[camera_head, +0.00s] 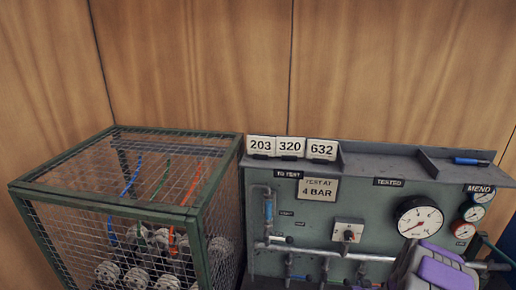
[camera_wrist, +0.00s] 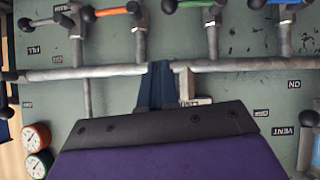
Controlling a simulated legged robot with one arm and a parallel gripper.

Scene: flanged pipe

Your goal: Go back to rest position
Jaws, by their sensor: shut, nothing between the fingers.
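My gripper (camera_wrist: 157,80) shows in the wrist view as a purple body with a dark front edge and narrow dark blue fingers, close together and empty. The fingertips overlap a grey horizontal pipe (camera_wrist: 85,73) on the panel; whether they touch it cannot be told. In the head view, part of my purple and grey arm end stands at the bottom right, in front of the grey-green test panel (camera_head: 305,216). The fingertips are not clear there.
A large pressure gauge (camera_head: 419,218) and smaller gauges (camera_head: 473,213) sit on the panel's right. A wire cage (camera_head: 120,195) with flanged parts stands left. Number cards (camera_head: 290,147) and a blue pen (camera_head: 471,161) lie on the top ledge. Valve handles (camera_wrist: 110,11) project near my gripper.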

